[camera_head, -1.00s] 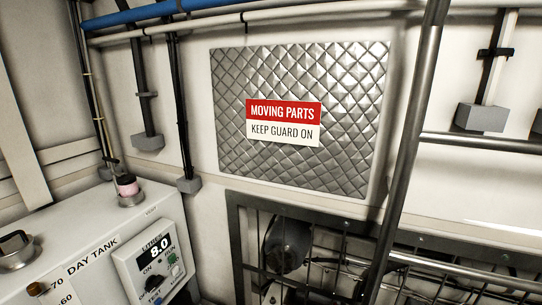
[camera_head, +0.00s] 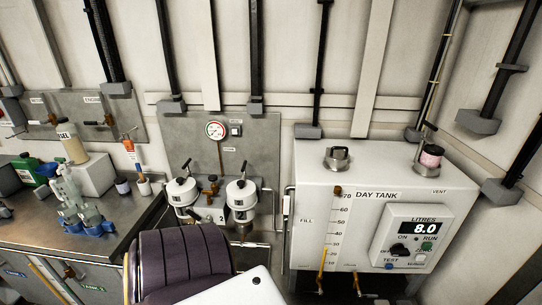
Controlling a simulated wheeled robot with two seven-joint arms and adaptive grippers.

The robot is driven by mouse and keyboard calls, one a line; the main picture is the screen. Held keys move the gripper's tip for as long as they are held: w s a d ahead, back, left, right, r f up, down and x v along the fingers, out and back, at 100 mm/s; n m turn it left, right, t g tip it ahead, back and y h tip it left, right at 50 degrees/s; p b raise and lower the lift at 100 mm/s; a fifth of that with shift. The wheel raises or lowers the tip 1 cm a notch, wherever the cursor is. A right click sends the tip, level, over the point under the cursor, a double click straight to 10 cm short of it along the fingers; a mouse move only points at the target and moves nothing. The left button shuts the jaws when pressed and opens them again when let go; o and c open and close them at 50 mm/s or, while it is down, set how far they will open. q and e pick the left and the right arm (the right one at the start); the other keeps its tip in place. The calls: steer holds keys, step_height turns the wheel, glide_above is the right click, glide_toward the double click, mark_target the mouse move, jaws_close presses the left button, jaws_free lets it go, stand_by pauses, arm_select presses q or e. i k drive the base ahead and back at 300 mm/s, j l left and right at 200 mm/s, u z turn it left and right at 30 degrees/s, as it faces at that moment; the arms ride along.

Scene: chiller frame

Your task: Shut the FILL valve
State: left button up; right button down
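The white day tank (camera_head: 325,205) stands right of centre in the head view. Its front has a small FILL label (camera_head: 306,221) at the left, beside a vertical level scale (camera_head: 330,225). A small brass-coloured fitting (camera_head: 320,283) shows low on the tank's front left, and another (camera_head: 357,284) is to its right. Both are small and near the bottom edge, and I cannot tell which one is the FILL valve or how its handle is set. Neither of my grippers is in view.
Twin filters (camera_head: 241,195) stand left of the tank below a pressure gauge (camera_head: 214,130). A metal bench (camera_head: 120,222) with bottles is at left. A dark ribbed shape (camera_head: 190,262) blocks the lower middle.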

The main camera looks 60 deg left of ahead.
mark_target(286, 199)
steer(key=u, duration=1.85)
steer(key=j+z, duration=0.15)
steer(key=i+j, duration=0.05)
